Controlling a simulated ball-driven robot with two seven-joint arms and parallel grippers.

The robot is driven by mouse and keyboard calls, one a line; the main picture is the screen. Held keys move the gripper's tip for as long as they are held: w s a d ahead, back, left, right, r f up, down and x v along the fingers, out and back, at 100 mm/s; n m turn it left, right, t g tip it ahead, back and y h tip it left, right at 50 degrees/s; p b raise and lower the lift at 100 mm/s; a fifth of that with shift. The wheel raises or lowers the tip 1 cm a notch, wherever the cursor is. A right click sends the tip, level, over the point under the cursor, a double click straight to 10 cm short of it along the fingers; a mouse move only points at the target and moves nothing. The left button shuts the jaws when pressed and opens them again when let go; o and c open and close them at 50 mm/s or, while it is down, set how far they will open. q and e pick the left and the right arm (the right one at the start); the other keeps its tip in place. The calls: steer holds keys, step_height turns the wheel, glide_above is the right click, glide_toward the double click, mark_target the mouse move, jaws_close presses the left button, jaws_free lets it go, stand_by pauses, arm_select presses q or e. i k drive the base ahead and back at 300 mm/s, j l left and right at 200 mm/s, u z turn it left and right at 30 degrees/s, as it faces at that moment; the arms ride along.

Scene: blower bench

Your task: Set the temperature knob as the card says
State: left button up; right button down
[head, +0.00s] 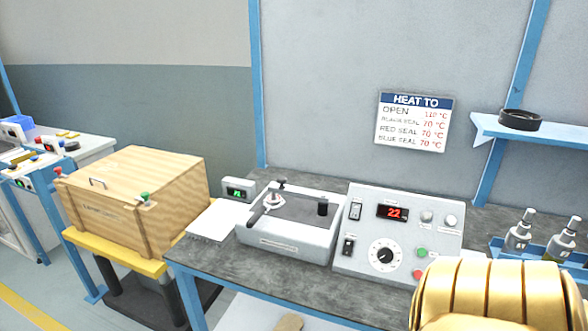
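The temperature knob (385,256) is a black knob on a round white dial, low on the front of the grey control box (350,272). Its pointer setting is too small to read. The red display (392,212) above it reads about 22. The card (413,121) on the wall is headed HEAT TO. It lists OPEN at what looks like 110 °C, and a seal line with a blurred first word, RED SEAL and BLUE SEAL, each at about 70 °C. Neither gripper is in view.
A grey device (291,229) with a dark top stands left of the box, beside a small green display (238,190). A wooden crate (130,200) sits on a yellow-topped stand. Bottles (519,232) stand right. A shelf (560,134) holds a black ring (519,120). The front right bench is hidden.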

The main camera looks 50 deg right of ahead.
mark_target(385, 255)
steer(key=z, duration=2.45)
